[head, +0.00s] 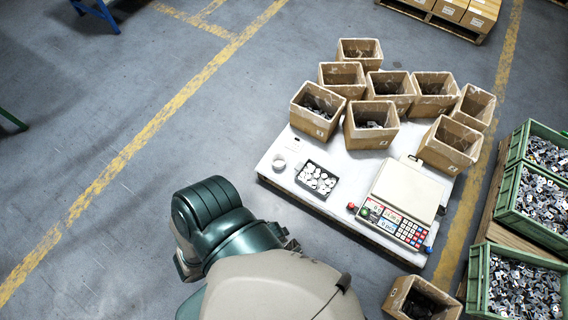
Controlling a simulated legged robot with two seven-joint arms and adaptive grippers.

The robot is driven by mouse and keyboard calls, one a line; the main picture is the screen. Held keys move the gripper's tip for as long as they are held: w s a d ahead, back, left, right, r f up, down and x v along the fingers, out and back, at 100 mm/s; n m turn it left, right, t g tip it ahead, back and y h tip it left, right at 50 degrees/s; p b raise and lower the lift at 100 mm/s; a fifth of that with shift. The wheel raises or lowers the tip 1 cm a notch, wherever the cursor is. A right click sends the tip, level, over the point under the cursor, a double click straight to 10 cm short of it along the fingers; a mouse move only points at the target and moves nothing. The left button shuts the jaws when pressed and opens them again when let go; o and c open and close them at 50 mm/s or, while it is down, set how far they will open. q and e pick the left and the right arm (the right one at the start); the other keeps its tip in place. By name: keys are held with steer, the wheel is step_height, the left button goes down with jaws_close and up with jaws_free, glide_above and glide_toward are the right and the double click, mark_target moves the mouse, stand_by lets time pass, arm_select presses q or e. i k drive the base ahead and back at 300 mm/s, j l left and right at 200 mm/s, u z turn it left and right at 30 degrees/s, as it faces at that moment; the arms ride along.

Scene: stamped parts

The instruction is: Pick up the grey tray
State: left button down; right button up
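A small dark grey tray (310,190) holding several white round parts lies on the white tabletop (345,172), near its front left edge. It is left of the weighing scale. A teal and beige arm or body part of mine fills the bottom middle of the head view, in front of the table and apart from the tray. No gripper fingers can be made out in the head view. Nothing is seen touching the tray.
Several cardboard boxes (370,137) crowd the table's back. Green crates (507,210) of metal parts stand at right. An open box (395,300) is on the floor; floor at left is clear.

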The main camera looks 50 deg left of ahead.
mark_target(321, 173)
steer(key=u, duration=1.15)
